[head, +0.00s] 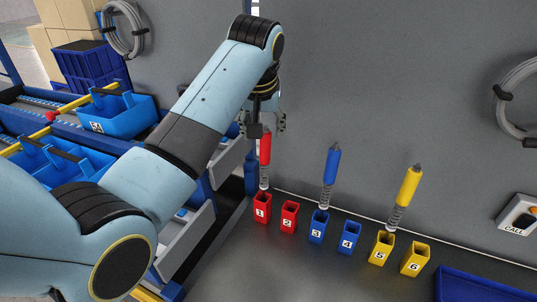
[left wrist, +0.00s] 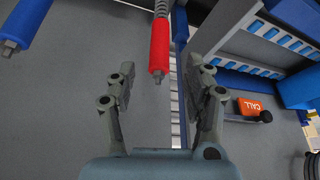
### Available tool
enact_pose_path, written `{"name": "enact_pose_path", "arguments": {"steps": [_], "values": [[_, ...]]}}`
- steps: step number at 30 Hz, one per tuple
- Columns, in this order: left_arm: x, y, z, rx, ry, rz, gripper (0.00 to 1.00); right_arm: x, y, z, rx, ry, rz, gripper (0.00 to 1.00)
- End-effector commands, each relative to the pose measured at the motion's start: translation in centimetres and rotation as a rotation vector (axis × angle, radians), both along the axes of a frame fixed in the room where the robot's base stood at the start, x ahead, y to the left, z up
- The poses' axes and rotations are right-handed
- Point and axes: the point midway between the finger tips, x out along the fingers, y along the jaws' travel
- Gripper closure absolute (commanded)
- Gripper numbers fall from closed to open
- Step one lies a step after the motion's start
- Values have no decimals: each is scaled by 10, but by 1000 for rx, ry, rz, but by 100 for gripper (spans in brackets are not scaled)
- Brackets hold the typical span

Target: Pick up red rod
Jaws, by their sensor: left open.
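The red rod (head: 265,146) stands upright in the red holder numbered 1 (head: 262,207), with a grey spring below its red grip. My left gripper (head: 265,122) is above it in the head view, at its top end. In the left wrist view, the red rod (left wrist: 160,45) has its dark tip between the two open fingers of my left gripper (left wrist: 160,70), with a gap on both sides. The fingers do not appear to touch it. My right gripper is not in view.
A blue rod (head: 331,165) stands in holder 3 and a yellow rod (head: 409,186) in holder 5. Holders 2 (head: 289,216), 4 (head: 349,237) and 6 (head: 415,258) hold no rod. A grey wall (head: 400,80) rises behind. A blue tray (head: 480,287) lies at front right.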

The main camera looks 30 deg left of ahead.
Motion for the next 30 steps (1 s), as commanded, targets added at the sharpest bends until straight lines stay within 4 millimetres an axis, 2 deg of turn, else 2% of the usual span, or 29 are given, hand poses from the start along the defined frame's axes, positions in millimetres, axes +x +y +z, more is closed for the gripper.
{"name": "enact_pose_path", "arguments": {"steps": [3,8,15,18,27,30], "values": [[6,3,-20,1,5,0,48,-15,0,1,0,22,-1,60],[11,5,-33,0,1,-1,48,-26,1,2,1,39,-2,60],[19,7,-63,0,4,-1,48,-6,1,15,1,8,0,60],[24,9,-76,0,1,-2,48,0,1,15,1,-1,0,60],[27,10,-82,0,-1,-1,48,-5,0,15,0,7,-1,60],[26,10,-82,0,-1,-1,60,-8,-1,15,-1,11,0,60]]}}
